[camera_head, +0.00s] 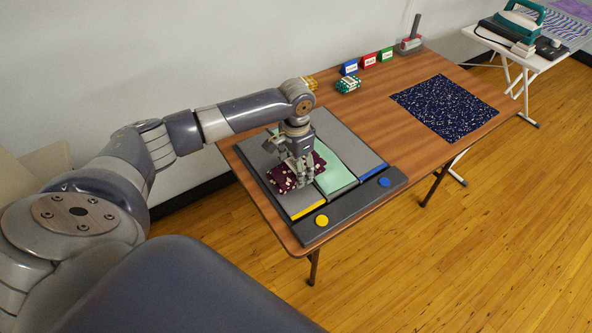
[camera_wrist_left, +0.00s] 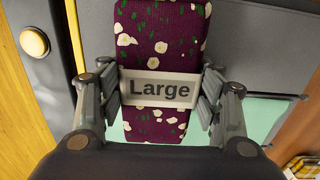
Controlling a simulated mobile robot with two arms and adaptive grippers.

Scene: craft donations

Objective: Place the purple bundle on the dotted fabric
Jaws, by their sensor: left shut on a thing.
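The purple bundle (camera_head: 284,181) is dark plum cloth with pale flowers and green flecks. It is over the grey sorting board at the table's near left end. My left gripper (camera_head: 301,175) points down and is shut on it. In the left wrist view the bundle (camera_wrist_left: 160,55) sits between the two fingers, with a white band reading "Large" (camera_wrist_left: 160,90) across it. I cannot tell whether it touches the board. The dotted fabric (camera_head: 444,107), dark navy with white specks, lies flat and bare at the table's right part. My right gripper is not in view.
The sorting board (camera_head: 355,205) has grey and mint panels, and yellow and blue buttons. A green patterned bundle (camera_head: 348,85) and a yellow one (camera_head: 310,83) lie behind it. Small blue, red and green signs (camera_head: 369,61) stand at the back edge. Wood between board and fabric is clear.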

